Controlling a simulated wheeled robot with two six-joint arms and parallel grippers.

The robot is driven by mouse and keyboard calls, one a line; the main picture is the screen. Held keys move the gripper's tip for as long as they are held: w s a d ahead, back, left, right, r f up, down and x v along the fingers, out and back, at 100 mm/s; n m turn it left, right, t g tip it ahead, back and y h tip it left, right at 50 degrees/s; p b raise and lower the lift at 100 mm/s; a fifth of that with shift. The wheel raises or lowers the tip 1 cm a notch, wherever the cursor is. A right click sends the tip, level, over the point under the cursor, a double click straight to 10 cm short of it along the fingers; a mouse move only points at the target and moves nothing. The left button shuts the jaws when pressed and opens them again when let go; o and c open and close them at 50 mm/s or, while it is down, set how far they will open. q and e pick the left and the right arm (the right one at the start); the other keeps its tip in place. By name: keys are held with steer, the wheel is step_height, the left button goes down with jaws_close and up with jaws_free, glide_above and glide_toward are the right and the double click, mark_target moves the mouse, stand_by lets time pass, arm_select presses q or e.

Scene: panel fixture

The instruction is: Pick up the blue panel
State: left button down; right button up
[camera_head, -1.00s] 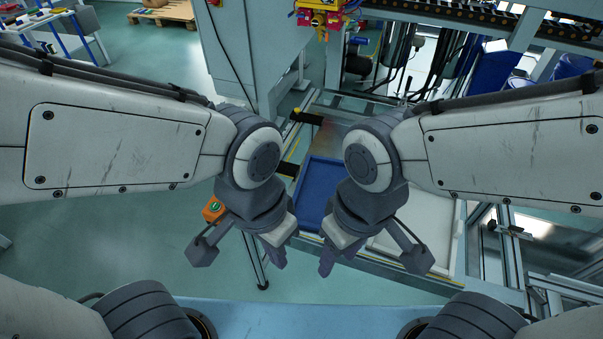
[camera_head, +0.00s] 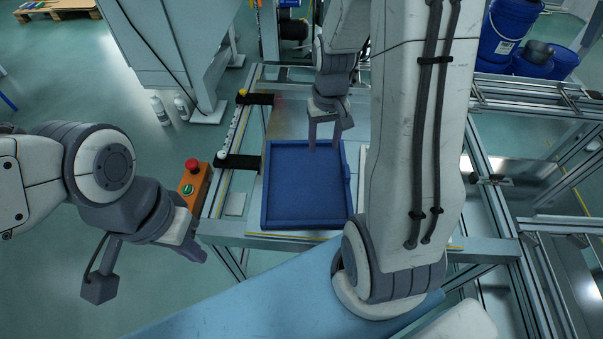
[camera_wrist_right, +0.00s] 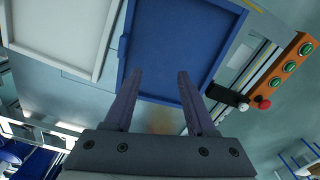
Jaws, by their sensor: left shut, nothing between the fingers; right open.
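The blue panel (camera_head: 305,188) is a flat square with a raised rim. It lies on the metal fixture in the middle of the head view. It also shows in the right wrist view (camera_wrist_right: 180,45). My right gripper (camera_head: 325,145) is open at the panel's far edge, its two fingers apart and pointing down. In the right wrist view the fingers (camera_wrist_right: 160,75) overlap the panel's near edge with nothing between them; whether they touch it I cannot tell. My left gripper (camera_head: 203,258) is shut and empty, left of the fixture and away from the panel.
An orange button box (camera_head: 194,187) with a red knob stands left of the panel. A white panel (camera_wrist_right: 65,35) lies beside the blue one in the right wrist view. Dark brackets (camera_head: 238,162) sit along the fixture's left side. Blue buckets (camera_head: 505,35) stand at the far right.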

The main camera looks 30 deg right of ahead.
steer(key=d+f, duration=0.1)
steer(key=d, duration=0.1)
steer(key=d+f+m, duration=0.1)
steer(key=d+f, duration=0.1)
steer(key=d, duration=0.1)
steer(key=s+d+f+m, duration=0.1)
steer(key=d, duration=0.1)
steer(key=shift+d+f+b, duration=0.35)
steer(key=shift+d+f, duration=0.05)
glide_above(348, 170)
step_height(348, 170, down, 5)
steer(key=shift+r, duration=0.2)
step_height(348, 170, down, 6)
steer(key=shift+r+b, duration=0.15)
steer(key=shift+b, duration=0.2)
jaws_close()
stand_by(0.3)
